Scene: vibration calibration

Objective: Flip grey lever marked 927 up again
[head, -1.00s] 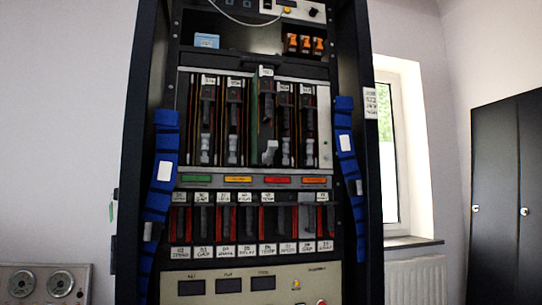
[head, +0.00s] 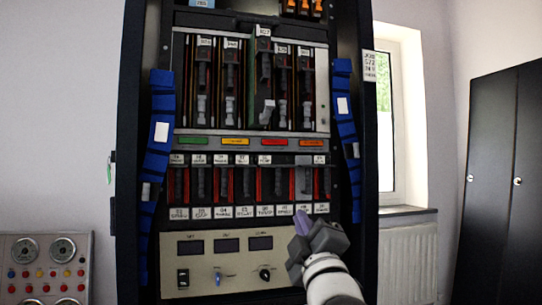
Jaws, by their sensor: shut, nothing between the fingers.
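The rack's upper bay holds several cards with grey levers at their lower ends. The middle card (head: 264,68) stands out further and higher than its neighbours. Its white label (head: 264,31) seems to read 927, though the print is small. The grey lever (head: 267,112) at its foot sticks out toward me, tilted, unlike the upright levers beside it. My gripper (head: 303,221) is shut and empty, in front of the lower label row. It is below and to the right of that lever, well apart from it.
Coloured labels (head: 235,142) line the strip under the cards, above a row of lower modules (head: 248,184). A cream panel (head: 222,262) with knobs is below. Blue cable bundles (head: 161,130) flank the bay. A gauge panel (head: 40,270) stands at left; black cabinets (head: 510,190) stand at right.

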